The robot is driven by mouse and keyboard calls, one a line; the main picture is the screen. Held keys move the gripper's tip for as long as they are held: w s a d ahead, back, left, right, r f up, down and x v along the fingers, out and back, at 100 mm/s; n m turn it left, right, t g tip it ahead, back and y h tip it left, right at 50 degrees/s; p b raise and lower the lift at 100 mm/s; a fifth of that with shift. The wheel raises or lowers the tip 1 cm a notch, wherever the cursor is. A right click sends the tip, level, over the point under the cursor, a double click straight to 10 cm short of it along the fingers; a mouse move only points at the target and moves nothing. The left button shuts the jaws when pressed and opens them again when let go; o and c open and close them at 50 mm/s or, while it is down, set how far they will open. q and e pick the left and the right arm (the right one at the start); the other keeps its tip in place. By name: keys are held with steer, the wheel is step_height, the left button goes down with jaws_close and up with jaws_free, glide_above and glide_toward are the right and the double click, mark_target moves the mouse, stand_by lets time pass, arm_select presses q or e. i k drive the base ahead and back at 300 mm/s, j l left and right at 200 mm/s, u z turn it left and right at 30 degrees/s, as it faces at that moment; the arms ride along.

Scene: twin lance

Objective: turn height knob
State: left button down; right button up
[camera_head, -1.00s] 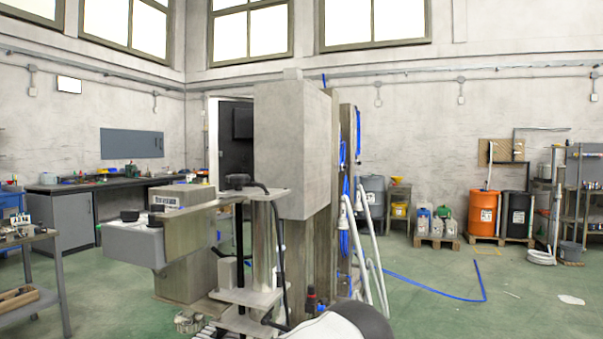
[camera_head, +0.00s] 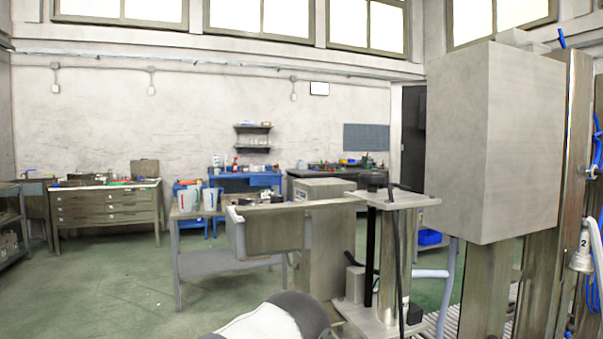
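A dark knob (camera_head: 373,180) sits on top of the metal plate (camera_head: 390,198) of an upright post assembly, right of the picture's middle; it may be the height knob, but no label shows. A dark threaded-looking rod (camera_head: 370,255) and a pale metal column (camera_head: 394,260) stand below that plate. A grey box-shaped head (camera_head: 268,230) reaches left from the assembly, with small dark parts on top. A white and dark grey rounded part of my arm (camera_head: 275,318) shows at the bottom edge. Neither gripper is in view.
A large grey cabinet (camera_head: 495,140) on metal posts stands right of the assembly. A grey table (camera_head: 225,262) with jugs stands behind and left. A drawer bench (camera_head: 108,207) and a blue bench (camera_head: 245,180) stand farther back. The green floor at left is clear.

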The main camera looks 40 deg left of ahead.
mark_target(372, 180)
steer(key=i+l+u, duration=0.1)
steer(key=i+u, duration=0.35)
steer(key=i+l+u, duration=0.2)
steer(key=u, duration=0.3)
steer(key=i+l+u, duration=0.45)
